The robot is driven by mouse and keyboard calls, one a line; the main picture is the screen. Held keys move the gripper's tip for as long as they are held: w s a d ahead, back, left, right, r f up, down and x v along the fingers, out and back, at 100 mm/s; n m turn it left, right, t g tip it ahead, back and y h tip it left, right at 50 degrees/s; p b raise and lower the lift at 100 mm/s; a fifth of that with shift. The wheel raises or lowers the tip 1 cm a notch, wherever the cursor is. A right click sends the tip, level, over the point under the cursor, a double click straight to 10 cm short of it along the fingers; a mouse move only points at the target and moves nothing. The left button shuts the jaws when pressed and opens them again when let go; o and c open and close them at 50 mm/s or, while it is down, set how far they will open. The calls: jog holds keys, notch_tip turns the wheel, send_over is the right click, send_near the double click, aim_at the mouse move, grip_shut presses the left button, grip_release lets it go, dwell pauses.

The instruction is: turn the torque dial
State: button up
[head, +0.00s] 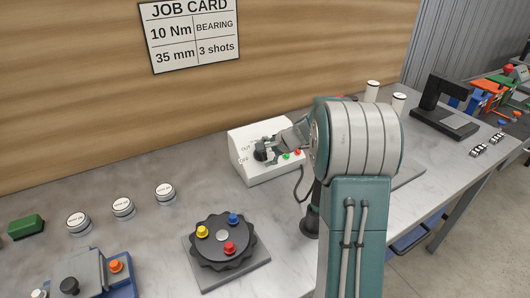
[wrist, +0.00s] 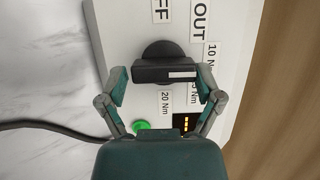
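The torque dial is a black knob (wrist: 165,70) with a bar grip on a white control box (wrist: 105,25); it also shows in the head view (head: 260,154). A white mark on the bar lies toward its right end in the wrist view, on the side of the 10 Nm label and a partly hidden label. A 20 Nm label sits below the knob. My gripper (wrist: 166,80) is open, one finger beyond each end of the bar, with small gaps showing. In the head view my gripper (head: 272,148) is at the box front, partly covering the dial.
A green button (wrist: 142,126) and a lit display (wrist: 184,124) sit near my fingers. A black rotary plate with coloured knobs (head: 222,240) stands at front left. Round white-topped pieces (head: 122,207) stand left. A job card (head: 189,34) reads 10 Nm, BEARING, 35 mm, 3 shots.

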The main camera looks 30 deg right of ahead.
dwell(0.3)
jog(key=shift+r, duration=0.1)
jog(key=shift+s+d+r, duration=0.1)
jog(key=shift+d+r, duration=0.05)
jog(key=shift+r, duration=0.05)
jog(key=v, duration=1.1)
jog(key=shift+s, duration=0.15)
